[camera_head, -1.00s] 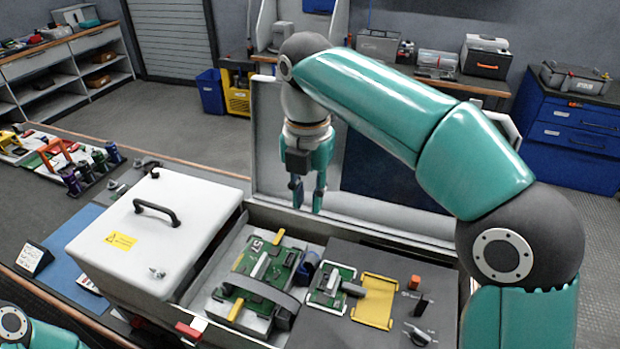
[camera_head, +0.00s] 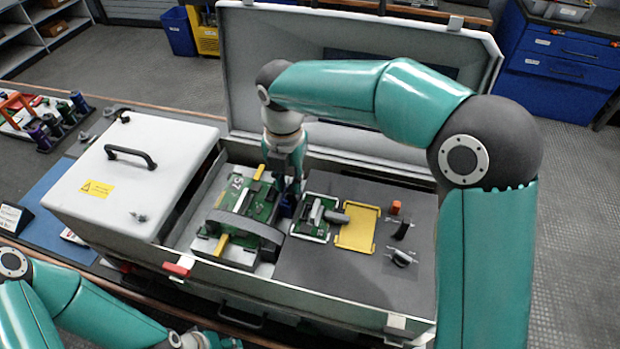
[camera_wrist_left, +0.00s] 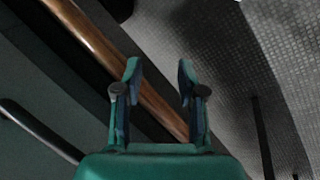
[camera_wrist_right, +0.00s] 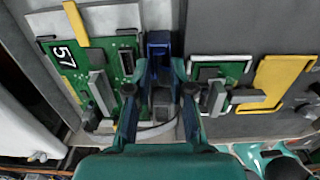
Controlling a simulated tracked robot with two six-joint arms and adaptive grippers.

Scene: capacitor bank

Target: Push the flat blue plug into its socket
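The flat blue plug (camera_wrist_right: 158,42) stands beside the green board marked 57 (camera_head: 240,195); in the head view the plug (camera_head: 287,205) is partly hidden by my right gripper (camera_head: 285,178). In the right wrist view the fingers of my right gripper (camera_wrist_right: 159,72) point down on both sides of the plug, apart from each other; they look open around it, though contact is hard to judge. A dark slot-like connector (camera_wrist_right: 127,62) shows on the board's edge close to the plug and may be the socket. My left gripper (camera_wrist_left: 159,75) is open and empty over the table's front edge.
A small green board (camera_head: 312,217) and a yellow frame (camera_head: 357,228) lie right of the plug. An orange knob and black switches sit farther right. A grey strap (camera_head: 245,228) crosses the marked board. The white box (camera_head: 140,180) is on the left; the raised lid (camera_head: 245,70) stands behind.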

